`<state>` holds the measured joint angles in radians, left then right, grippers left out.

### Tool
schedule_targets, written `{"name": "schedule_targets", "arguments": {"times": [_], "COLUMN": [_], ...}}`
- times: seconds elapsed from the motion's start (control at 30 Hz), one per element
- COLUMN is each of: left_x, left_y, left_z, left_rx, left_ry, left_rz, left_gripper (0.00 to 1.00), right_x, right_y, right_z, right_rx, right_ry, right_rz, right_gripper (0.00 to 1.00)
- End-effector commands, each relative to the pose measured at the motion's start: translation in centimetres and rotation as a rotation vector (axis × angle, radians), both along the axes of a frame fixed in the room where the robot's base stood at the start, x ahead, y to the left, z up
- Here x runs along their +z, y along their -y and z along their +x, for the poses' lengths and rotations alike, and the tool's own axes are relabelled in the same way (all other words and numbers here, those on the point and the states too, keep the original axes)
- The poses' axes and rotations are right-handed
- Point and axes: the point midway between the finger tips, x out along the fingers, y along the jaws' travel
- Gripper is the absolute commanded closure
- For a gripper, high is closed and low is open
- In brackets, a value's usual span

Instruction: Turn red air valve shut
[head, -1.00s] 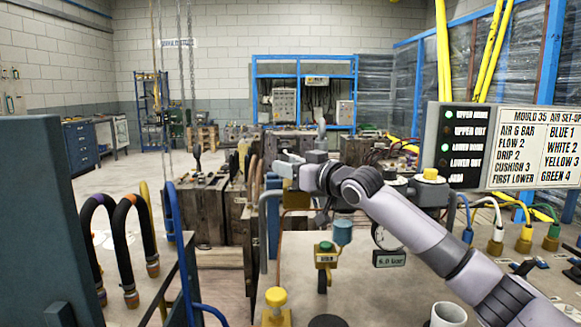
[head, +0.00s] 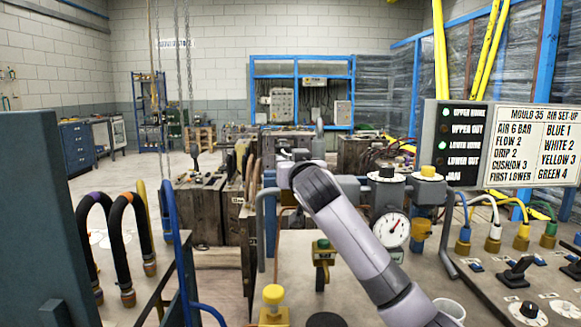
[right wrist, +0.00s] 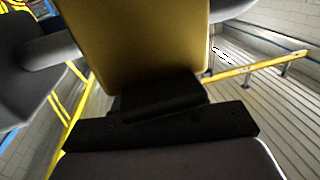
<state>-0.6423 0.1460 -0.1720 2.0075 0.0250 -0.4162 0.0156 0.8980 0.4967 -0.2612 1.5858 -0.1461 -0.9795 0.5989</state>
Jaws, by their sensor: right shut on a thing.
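My right arm reaches in from the lower right of the head view, and its gripper is mostly hidden behind its own wrist, beside the pipework. In the right wrist view my right gripper (right wrist: 163,105) shows as black fingers shut against a gold-yellow block (right wrist: 140,45) that fills the top middle. No red valve handle can be made out in either view; whether the yellow block is part of that valve I cannot tell. A round white pressure gauge (head: 392,230) with a red needle stands right of my forearm. My left gripper is not in view.
A yellow valve with a green top (head: 323,253) and a yellow knob (head: 273,296) stand in front on the bench. Black looped hoses (head: 124,240) are at left. A signboard (head: 505,143) and a control panel (head: 520,270) are at right. A white cup (head: 450,311) is beside my forearm.

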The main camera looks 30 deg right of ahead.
Motion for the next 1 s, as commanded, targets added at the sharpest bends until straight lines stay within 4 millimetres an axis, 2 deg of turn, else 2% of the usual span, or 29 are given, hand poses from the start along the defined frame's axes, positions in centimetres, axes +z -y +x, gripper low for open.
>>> {"name": "schedule_targets", "arguments": {"times": [0.57, 1.0], "left_x": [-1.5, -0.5], "left_y": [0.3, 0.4], "left_z": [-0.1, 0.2], "left_rx": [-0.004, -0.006], "left_ry": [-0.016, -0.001], "left_rz": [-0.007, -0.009], "left_gripper": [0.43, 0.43], "right_x": [-0.2, 0.0], "right_y": [0.5, 0.9], "right_z": [-0.4, -0.9], "right_rx": [-0.522, -0.835], "right_ry": [-0.007, -0.006], "right_rz": [0.003, -0.004], "right_gripper": [0.89, 0.89]}}
